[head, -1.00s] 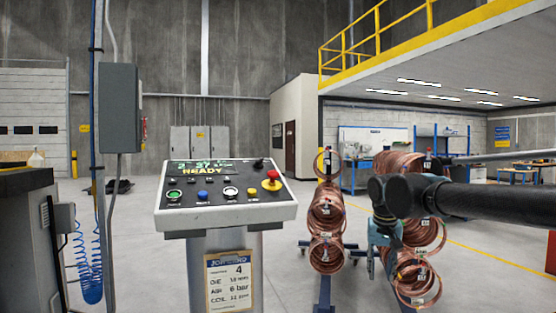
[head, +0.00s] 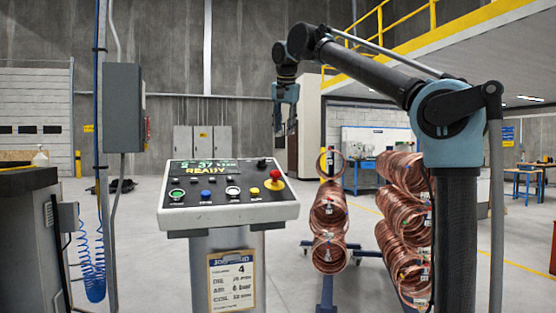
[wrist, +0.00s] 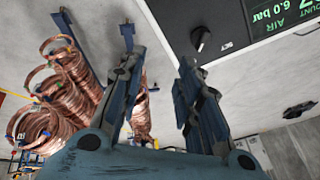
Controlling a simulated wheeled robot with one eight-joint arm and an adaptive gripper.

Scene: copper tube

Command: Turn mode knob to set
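The mode knob is probably the black knob (head: 262,163) at the upper right of the control panel (head: 230,213). In the wrist view a black knob (wrist: 200,38) with a white mark shows at the panel's edge, beyond my right-hand finger. The knob's setting is too small to read. My gripper (head: 284,122) hangs pointing down, above and to the right of the panel in the head view. In the wrist view my gripper (wrist: 160,60) has its two fingers apart, with nothing between them. It appears clear of the knob.
The panel also has a display (head: 202,166) reading READY, a red mushroom button (head: 275,177) on yellow, and several push buttons. Copper coils (head: 328,215) hang on racks to the right. A grey box (head: 122,108) on a post stands left.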

